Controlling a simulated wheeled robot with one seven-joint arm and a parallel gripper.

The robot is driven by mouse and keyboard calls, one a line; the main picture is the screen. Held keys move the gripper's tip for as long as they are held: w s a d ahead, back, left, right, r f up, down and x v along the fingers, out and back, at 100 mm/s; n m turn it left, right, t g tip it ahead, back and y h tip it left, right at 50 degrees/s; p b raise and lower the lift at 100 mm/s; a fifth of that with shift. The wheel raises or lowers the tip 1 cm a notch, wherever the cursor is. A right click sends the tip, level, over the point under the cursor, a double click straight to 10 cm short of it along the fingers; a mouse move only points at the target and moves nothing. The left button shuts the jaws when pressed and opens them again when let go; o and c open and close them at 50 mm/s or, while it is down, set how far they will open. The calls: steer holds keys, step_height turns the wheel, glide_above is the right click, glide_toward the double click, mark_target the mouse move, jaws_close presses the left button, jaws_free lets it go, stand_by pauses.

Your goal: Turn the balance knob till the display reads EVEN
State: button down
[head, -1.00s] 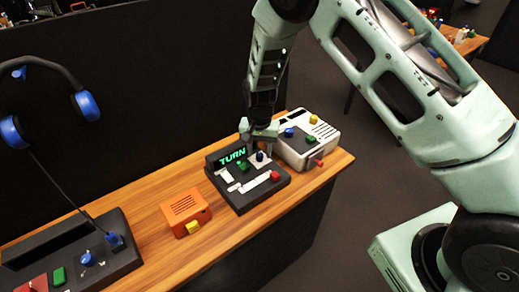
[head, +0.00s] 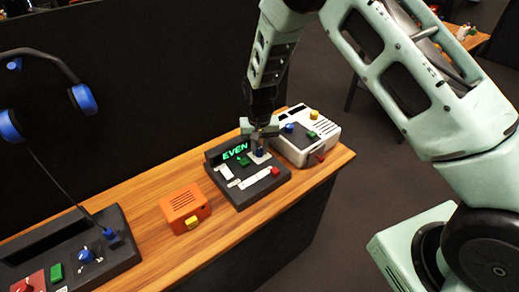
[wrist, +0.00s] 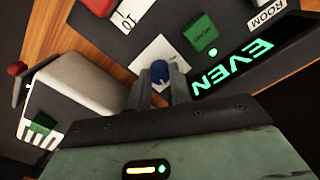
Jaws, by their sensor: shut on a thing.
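The dark panel (head: 240,198) sits on the wooden desk, and its display (head: 235,150) reads EVEN in green letters. The display also shows in the wrist view (wrist: 232,68). The balance knob (wrist: 160,72) is blue and stands on a white plate (wrist: 150,54). My gripper (wrist: 160,90) is shut on the blue knob, one finger on each side. In the head view my gripper (head: 260,145) comes down from above at the panel's back right, and the knob shows just below it.
A white box (head: 312,145) with coloured buttons stands close to the right of the panel. An orange box (head: 185,208) is to the left. Blue-padded headphones (head: 84,98) hang before the dark partition. Bare desk (head: 150,225) lies around the orange box.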

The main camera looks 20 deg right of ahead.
mark_target(259, 150)
steer(key=c, duration=1.3)
jaws_free()
steer(key=shift+o, duration=0.2)
step_height(259, 150, up, 18)
steer(key=b, duration=0.2)
steer(key=shift+f, duration=0.25)
steer(key=s+a+r+n+y, duration=0.1)
steer(key=s+a+r+n, duration=0.1)
steer(key=s+a, duration=0.35)
steer(key=s+a+r+n, duration=0.1)
steer(key=s+a+n, duration=0.15)
steer(key=s, duration=0.65)
steer(key=s+d+n, duration=0.1)
steer(key=s+n, duration=0.5)
steer(key=s, duration=1.3)
steer(key=shift+d+f, duration=0.15)
steer(key=shift+d, duration=0.15)
